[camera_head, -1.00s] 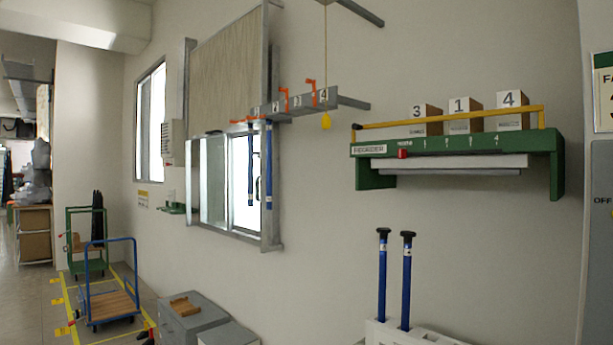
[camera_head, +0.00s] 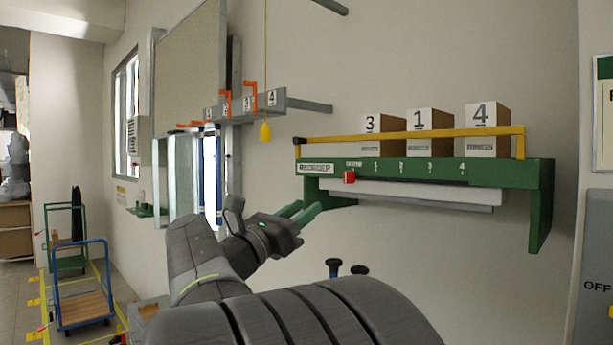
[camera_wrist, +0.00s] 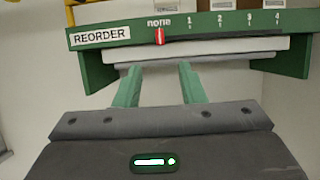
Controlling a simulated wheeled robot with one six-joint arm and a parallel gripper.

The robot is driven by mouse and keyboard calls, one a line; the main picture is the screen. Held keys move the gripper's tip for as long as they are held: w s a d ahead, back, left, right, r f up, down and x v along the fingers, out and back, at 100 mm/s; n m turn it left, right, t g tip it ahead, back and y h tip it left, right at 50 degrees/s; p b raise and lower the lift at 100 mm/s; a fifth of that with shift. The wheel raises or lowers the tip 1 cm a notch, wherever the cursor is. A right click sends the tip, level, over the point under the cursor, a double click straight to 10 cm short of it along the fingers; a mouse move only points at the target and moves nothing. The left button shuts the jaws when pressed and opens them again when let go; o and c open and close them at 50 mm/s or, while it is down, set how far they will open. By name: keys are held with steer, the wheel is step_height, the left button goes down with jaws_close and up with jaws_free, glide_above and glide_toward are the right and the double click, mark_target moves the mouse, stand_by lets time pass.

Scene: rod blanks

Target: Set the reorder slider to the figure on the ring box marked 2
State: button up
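The green shelf (camera_head: 400,170) carries a strip labelled REORDER, with marks none, 1, 2, 3 and 4. Its red slider knob (camera_head: 349,177) stands at "none"; it also shows in the wrist view (camera_wrist: 160,36). Ring boxes marked 3 (camera_head: 370,124), 1 (camera_head: 419,118) and 4 (camera_head: 480,115) stand on the shelf. I see no box marked 2. My gripper (camera_head: 305,212) is left of and below the knob in the head view. In the wrist view its green fingers (camera_wrist: 159,72) are apart and empty, below the knob and not touching it.
A yellow rail (camera_head: 420,135) runs in front of the boxes. A pale tray (camera_head: 410,195) hangs under the shelf. Orange hooks (camera_head: 250,90) and a yellow pull (camera_head: 265,131) hang at the left.

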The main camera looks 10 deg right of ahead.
mark_target(346, 178)
steer(key=p+x, duration=0.5)
steer(key=x, duration=0.8)
steer(key=shift+w+d+r, duration=0.1)
steer(key=shift+r, duration=0.1)
jaws_close()
